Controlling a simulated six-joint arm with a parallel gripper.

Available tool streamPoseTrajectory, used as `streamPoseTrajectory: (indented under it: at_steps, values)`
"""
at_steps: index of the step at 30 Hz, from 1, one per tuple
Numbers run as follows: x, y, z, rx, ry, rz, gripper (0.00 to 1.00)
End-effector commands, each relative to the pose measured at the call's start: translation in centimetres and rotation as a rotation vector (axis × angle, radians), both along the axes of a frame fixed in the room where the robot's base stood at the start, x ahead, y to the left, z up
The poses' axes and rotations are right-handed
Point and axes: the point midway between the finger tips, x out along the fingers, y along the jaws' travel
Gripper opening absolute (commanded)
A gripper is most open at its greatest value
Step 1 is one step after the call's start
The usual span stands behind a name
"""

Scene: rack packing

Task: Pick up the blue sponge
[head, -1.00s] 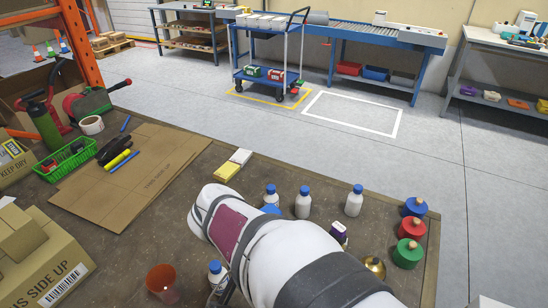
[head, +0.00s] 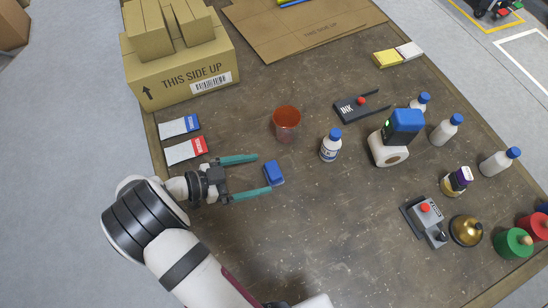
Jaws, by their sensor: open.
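A small blue block (head: 273,172), which looks like the blue sponge, lies on the brown table. My gripper (head: 265,174) is open, with its two teal fingers spread apart. The block sits at the fingertips, between the lines of the two fingers. Whether either finger touches it I cannot tell. Nothing is held.
An orange cup (head: 287,122) and a white bottle (head: 331,145) stand beyond the block. A carton (head: 185,75) stands at upper left. A blue-topped item (head: 403,126) rests on a white roll. Table below the block is clear.

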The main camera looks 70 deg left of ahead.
Motion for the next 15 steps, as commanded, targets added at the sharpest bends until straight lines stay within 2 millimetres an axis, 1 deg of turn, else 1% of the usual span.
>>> streamPoseTrajectory:
  at_steps: [3,6,9,14,15]
  values:
    - [2.3,0.0,-1.0,-0.003,0.000,-0.004,1.00]
    - [3.8,-0.1,-1.6,-0.003,0.000,-0.004,1.00]
    - [4.4,0.0,-1.9,-0.001,0.001,-0.002,1.00]
    - [4.3,0.0,-1.9,0.000,0.001,-0.001,1.00]
    - [4.3,0.0,-1.9,0.000,0.001,-0.001,0.95]
